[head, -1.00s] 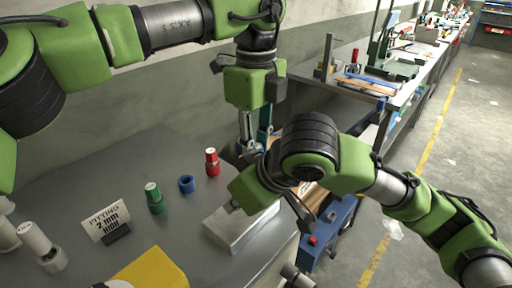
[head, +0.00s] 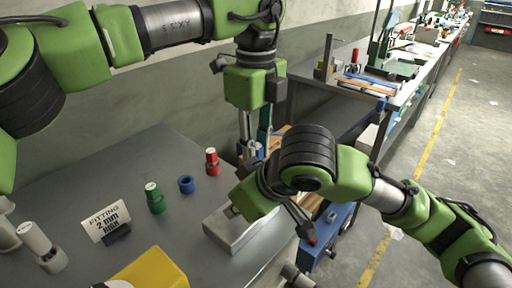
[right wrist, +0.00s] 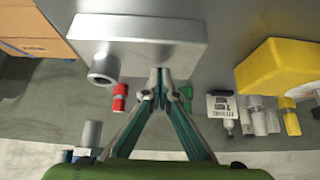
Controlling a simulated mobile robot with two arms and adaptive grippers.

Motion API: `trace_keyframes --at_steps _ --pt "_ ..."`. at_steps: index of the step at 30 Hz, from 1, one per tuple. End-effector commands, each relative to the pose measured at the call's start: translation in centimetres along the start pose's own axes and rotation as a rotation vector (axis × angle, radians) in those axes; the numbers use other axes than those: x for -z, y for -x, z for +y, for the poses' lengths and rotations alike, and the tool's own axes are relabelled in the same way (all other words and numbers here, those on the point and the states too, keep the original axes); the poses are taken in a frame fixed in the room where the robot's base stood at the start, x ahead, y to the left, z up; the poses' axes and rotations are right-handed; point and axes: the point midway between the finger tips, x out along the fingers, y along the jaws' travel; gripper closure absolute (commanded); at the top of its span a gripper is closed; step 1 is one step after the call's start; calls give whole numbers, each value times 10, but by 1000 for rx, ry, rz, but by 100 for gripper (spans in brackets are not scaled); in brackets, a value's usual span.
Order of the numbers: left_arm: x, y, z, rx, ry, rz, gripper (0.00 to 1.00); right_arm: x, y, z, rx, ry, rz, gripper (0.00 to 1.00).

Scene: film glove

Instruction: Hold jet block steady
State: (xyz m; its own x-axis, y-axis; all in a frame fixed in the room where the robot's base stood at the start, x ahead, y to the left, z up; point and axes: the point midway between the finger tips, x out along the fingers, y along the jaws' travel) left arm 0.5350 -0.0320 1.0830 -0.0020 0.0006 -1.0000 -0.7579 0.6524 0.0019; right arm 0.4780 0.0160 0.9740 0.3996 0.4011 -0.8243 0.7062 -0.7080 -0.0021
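The jet block, a pale grey metal block (head: 228,236), lies near the right edge of the grey table. My right gripper is over it, its fingers mostly hidden by my own wrist in the head view. In the right wrist view the block (right wrist: 140,35) shows a round tubular end on its near left side. There the right fingertips (right wrist: 160,73) are together at the block's near edge, with nothing visible between them. Whether they touch it is unclear. My left gripper (head: 255,128) hangs behind my right arm, away from the block; its tips are hidden.
A red fitting (head: 212,162), blue ring (head: 186,184) and green fitting (head: 155,198) stand left of the block. A card reading "FITTING 2 mm HIGH" (head: 106,217), a yellow block (head: 152,270) and pale cylinders (head: 42,246) are nearer. A long bench (head: 398,100) stands beyond.

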Motion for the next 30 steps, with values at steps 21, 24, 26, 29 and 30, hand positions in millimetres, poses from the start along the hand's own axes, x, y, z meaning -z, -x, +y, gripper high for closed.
trace_keyframes --at_steps 21,24,26,29,30 --pt "0 0 0 0 0 0 100 -5 -6 0 0 0 -1 100" --pt "0 0 0 0 0 0 100 -5 -6 0 0 0 -2 100" --pt "0 0 0 0 0 0 100 -5 -7 0 0 0 -3 100" --pt "0 0 0 0 0 0 100 -5 -7 0 1 0 -4 100" --pt "0 0 0 0 0 0 100 -6 -7 0 1 0 -4 100"
